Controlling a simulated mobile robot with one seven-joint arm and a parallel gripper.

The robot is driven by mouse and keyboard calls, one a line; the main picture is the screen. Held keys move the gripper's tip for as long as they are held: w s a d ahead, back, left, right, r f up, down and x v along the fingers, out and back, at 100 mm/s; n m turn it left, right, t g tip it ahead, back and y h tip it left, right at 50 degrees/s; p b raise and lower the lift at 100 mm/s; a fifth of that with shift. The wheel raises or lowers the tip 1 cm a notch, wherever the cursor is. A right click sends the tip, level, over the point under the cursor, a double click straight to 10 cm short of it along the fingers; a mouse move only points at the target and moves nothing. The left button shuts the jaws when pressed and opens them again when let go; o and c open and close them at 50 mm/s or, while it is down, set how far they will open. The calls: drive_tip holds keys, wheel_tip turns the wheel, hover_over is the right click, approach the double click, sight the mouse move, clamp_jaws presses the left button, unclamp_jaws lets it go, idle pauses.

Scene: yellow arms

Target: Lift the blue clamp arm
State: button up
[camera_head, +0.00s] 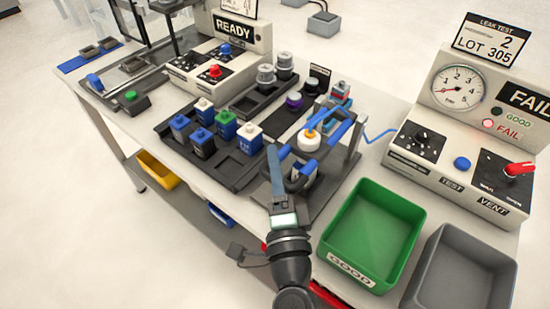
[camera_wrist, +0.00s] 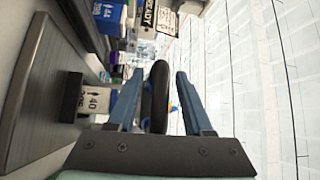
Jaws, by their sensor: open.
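The blue clamp arm (camera_head: 340,131) is on the leak-test fixture at the middle right of the bench, beside a white part with an orange top (camera_head: 309,138). It appears lowered over the fixture. My gripper (camera_head: 277,152) is open at the near side of the fixture, and its blue fingers partly hide the fixture. In the wrist view, my gripper (camera_wrist: 157,88) has a dark rounded bar (camera_wrist: 157,95), probably the clamp's handle, between its fingers. A gap shows on the right side; contact on the left is unclear. A little blue shows behind the bar.
A green GOOD bin (camera_head: 372,238) and a grey bin (camera_head: 461,272) stand at the near right. The leak tester (camera_head: 437,150) with its gauge and red lever is behind them. A dark tray (camera_head: 235,170) with several capped parts lies left of the fixture.

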drive_tip(key=shift+w, duration=0.2)
clamp_jaws()
drive_tip(key=shift+r, duration=0.1)
